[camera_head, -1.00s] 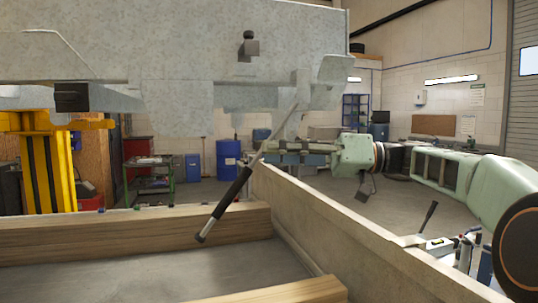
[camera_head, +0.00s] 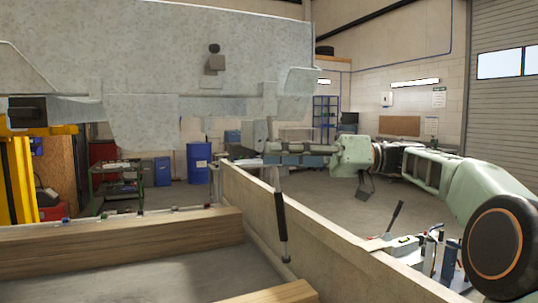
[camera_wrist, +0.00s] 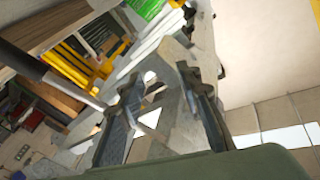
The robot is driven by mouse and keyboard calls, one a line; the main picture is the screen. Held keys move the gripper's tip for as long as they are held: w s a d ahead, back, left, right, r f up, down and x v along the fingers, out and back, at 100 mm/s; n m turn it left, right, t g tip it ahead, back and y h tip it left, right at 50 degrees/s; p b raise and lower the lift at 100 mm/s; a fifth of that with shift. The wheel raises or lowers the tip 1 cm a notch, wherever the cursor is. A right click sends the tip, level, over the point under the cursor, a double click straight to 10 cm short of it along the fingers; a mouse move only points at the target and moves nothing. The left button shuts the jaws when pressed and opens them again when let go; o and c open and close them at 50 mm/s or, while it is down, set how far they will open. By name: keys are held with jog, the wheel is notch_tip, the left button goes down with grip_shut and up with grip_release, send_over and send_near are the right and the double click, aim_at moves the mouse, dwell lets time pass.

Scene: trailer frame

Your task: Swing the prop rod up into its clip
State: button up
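The prop rod (camera_head: 282,215) has a thin silver shaft and a black grip with a silver end. In the head view it hangs nearly upright, its upper end close to my gripper's tips. My gripper (camera_head: 268,155) reaches in from the right, below the grey panel. In the wrist view, my gripper's (camera_wrist: 160,85) two fingers stand apart with a gap between them. The rod (camera_wrist: 38,70) crosses at upper left there and its shaft runs to the left finger; whether it touches is hidden. A small grey block with a dark knob, which looks like the clip (camera_head: 215,63), sits on the panel.
The large grey metal panel (camera_head: 150,65) fills the upper left. A long side wall (camera_head: 330,238) runs below my arm, with timber beams (camera_head: 120,243) to its left. A yellow post (camera_head: 17,185), a blue barrel (camera_head: 199,164) and a green cart (camera_head: 115,188) stand behind.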

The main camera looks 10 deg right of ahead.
aim_at(278, 190)
jog(key=shift+s+d+r+p, duration=0.1)
jog(key=shift+d+r+p, duration=0.15)
jog(key=shift+d, duration=0.3)
jog(key=shift+d+r+p, duration=0.1)
jog(key=shift+d+p, duration=0.1)
jog(key=shift+d, duration=0.35)
jog(key=shift+d, duration=0.2)
jog(key=c, duration=0.3)
jog(key=w+d+f+m+p, duration=0.1)
jog(key=d+m, duration=0.1)
jog(key=w+d+f+m+t+p, duration=0.1)
jog(key=w+d+m+p, duration=0.1)
jog(key=d, duration=0.1)
jog(key=w+d+f+m+t+p, duration=0.1)
jog(key=w+d+f+m+p, duration=0.1)
jog(key=d, duration=0.1)
jog(key=shift+f+h, duration=0.1)
jog(key=shift+h, duration=0.2)
grip_shut()
jog(key=w+d+f+m+t+h+p, duration=0.2)
jog(key=w+d+f+m+p, duration=0.15)
jog(key=d+f+m, duration=0.5)
jog(key=a+f+p, duration=0.2)
jog(key=a+f, duration=0.1)
jog(key=a, duration=1)
jog(key=shift+s+p, duration=0.15)
jog(key=shift+p, duration=0.2)
